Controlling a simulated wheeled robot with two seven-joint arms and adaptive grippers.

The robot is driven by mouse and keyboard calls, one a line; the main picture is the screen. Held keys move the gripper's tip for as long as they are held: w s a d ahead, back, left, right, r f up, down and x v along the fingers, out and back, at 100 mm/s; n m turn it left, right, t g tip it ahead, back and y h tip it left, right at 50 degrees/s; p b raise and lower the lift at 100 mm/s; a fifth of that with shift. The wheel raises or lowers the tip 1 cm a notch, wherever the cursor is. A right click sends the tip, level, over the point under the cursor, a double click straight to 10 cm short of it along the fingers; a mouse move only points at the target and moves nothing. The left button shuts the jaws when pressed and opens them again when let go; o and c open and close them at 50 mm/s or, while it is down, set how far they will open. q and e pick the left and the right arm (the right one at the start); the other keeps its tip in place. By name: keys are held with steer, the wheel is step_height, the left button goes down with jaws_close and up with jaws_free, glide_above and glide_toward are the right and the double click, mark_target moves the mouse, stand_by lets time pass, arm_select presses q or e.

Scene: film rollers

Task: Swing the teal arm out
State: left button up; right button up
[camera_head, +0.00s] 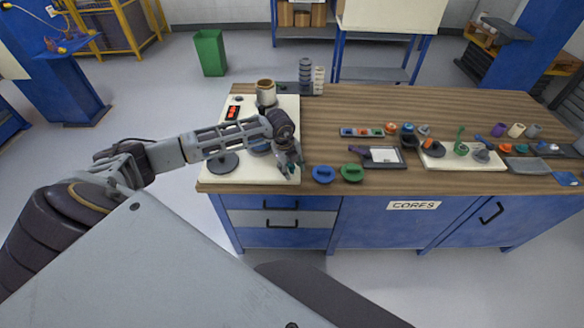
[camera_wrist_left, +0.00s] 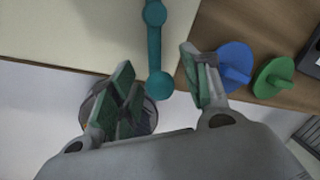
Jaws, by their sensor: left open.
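The teal arm (camera_wrist_left: 154,45) shows in the left wrist view as a straight bar with a round knob (camera_wrist_left: 160,85) at its near end. It runs over the cream board (camera_wrist_left: 75,35) toward the board's front edge. My left gripper (camera_wrist_left: 158,68) is open, with one finger on each side of the bar near the knob. I cannot tell whether either finger touches it. In the head view my left gripper (camera_head: 289,163) is over the front right corner of the cream board (camera_head: 252,175) and hides most of the teal arm. My right gripper is not in view.
A blue knobbed disc (camera_head: 323,174) and a green one (camera_head: 352,173) lie just right of the board. A dark tray (camera_head: 377,163) and a second cream board (camera_head: 462,163) lie further right. A roll (camera_head: 265,88) stands at the first board's back. The wooden tabletop (camera_head: 400,105) is clear behind.

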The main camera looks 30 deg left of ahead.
arm_select(q)
jaws_close()
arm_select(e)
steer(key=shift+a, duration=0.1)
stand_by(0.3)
